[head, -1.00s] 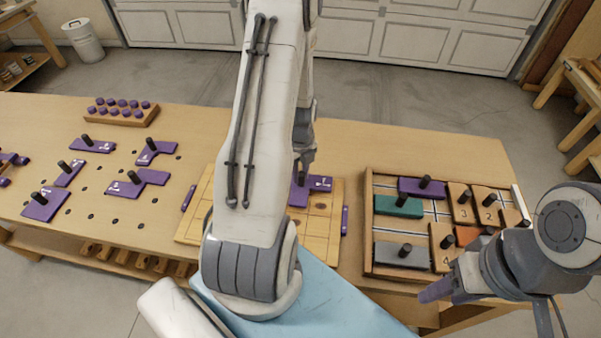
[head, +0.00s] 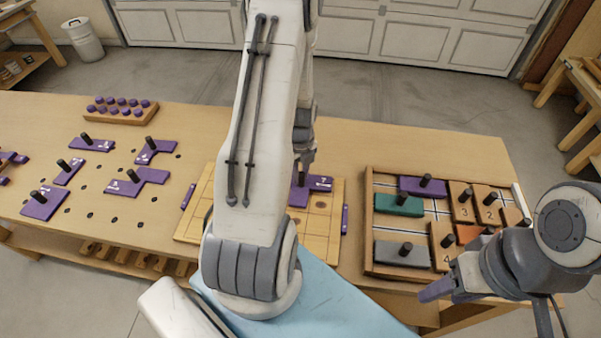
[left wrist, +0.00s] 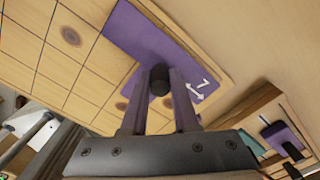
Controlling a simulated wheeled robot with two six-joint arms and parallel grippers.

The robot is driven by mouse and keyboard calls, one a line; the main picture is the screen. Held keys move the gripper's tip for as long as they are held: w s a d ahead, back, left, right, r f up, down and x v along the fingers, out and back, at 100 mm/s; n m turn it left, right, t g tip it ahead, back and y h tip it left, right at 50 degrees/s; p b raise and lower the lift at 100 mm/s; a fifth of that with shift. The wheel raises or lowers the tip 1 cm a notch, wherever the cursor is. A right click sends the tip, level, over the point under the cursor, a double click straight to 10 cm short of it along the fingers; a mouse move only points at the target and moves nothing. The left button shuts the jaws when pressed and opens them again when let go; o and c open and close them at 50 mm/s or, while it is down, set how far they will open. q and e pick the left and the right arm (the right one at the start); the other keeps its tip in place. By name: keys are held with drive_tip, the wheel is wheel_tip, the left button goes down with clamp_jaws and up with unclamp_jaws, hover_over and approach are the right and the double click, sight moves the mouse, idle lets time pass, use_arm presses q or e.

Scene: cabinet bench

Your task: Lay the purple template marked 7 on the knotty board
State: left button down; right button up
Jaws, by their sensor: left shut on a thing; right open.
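The purple template marked 7 (head: 320,183) is at the far right corner of the knotty board (head: 318,230), partly hidden behind my left arm. My left gripper (head: 304,166) is shut on its black knob (left wrist: 160,78). In the left wrist view the purple template (left wrist: 140,38) lies flat over the board's grid (left wrist: 60,65), with its white 7 near the board's edge; I cannot tell whether it touches fully. A dark knot shows on a bare square. My right gripper (head: 437,290) is open and empty, in front of the tray at the right.
A divided wooden tray (head: 370,225) with several knobbed coloured pieces stands at the right. Several other purple templates (head: 137,182) lie on the bench at the left. A rack of purple pegs (head: 120,112) is behind them. Purple strips (head: 345,220) flank the board.

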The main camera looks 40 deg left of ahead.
use_arm(q)
drive_tip(key=shift+f, duration=0.35)
drive_tip(key=shift+f, duration=0.15)
idle(0.5)
idle(0.5)
drive_tip(key=shift+c, duration=1)
unclamp_jaws()
drive_tip(key=shift+r+p, duration=3.25)
drive_tip(key=shift+r, duration=0.8)
